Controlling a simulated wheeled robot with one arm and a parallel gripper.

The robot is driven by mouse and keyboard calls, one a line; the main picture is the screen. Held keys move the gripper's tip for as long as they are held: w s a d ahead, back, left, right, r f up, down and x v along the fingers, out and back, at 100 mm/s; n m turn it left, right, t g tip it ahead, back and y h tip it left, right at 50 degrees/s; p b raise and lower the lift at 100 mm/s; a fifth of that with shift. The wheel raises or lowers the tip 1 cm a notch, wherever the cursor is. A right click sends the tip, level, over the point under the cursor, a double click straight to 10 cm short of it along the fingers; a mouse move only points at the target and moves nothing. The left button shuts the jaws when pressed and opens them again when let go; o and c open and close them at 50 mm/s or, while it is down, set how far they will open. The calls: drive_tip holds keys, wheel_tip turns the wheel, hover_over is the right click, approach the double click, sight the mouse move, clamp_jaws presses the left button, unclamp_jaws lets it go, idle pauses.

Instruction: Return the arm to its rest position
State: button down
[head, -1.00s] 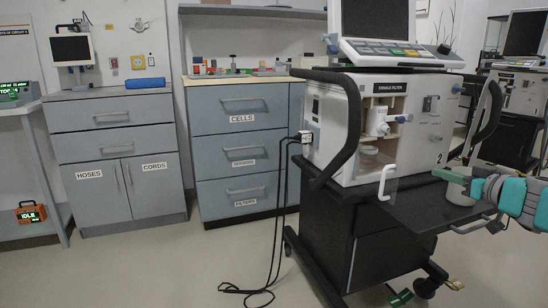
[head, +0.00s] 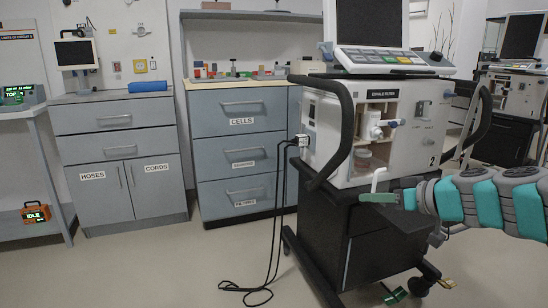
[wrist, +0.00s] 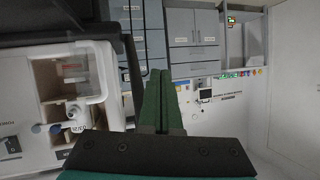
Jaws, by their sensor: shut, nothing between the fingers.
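My gripper (head: 378,197) reaches in from the right in the head view, in front of the ventilator's lower front. Its green fingers are shut with nothing between them, and they also show pressed together in the wrist view (wrist: 158,105). The ventilator (head: 420,165), a white unit marked 2, stands on a black cart (head: 335,240). Its filter compartment (head: 375,130) is open to view with a white fitting inside, and a white handle (head: 378,178) shows just above my fingers. In the wrist view the compartment (wrist: 60,90) is at the left, apart from the fingers.
Grey cabinets (head: 120,165) and a drawer unit (head: 240,150) line the back wall. A black cable (head: 272,240) hangs from the ventilator's left side to the floor. An orange box (head: 36,213) sits low at the left. The floor in front of the cabinets is clear.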

drive_tip(key=s+a+f+g+h+p, duration=0.1)
drive_tip(key=s+a+f+g+p, duration=0.2)
drive_tip(key=s+a, duration=0.45)
drive_tip(key=s+a+f+g+h+p, duration=0.1)
drive_tip(key=s+a+f+g, duration=0.35)
drive_tip(key=s+a, duration=0.35)
drive_tip(key=s+d+f+m+g+h+p, duration=0.1)
drive_tip(key=s+d+h, duration=0.1)
drive_tip(key=s, duration=0.5)
drive_tip(key=s+d+f+m+g+h+p, duration=0.1)
drive_tip(key=s+d+f+m+g+h, duration=0.1)
drive_tip(key=s, duration=0.5)
drive_tip(key=s+d+f+m+g+h+p, duration=0.1)
drive_tip(key=s+d+m+g+h, duration=0.1)
drive_tip(key=s+d, duration=0.2)
drive_tip(key=s, duration=0.3)
drive_tip(key=shift+s+d+f, duration=0.35)
drive_tip(key=shift+f, duration=0.05)
drive_tip(key=shift+w, duration=0.1)
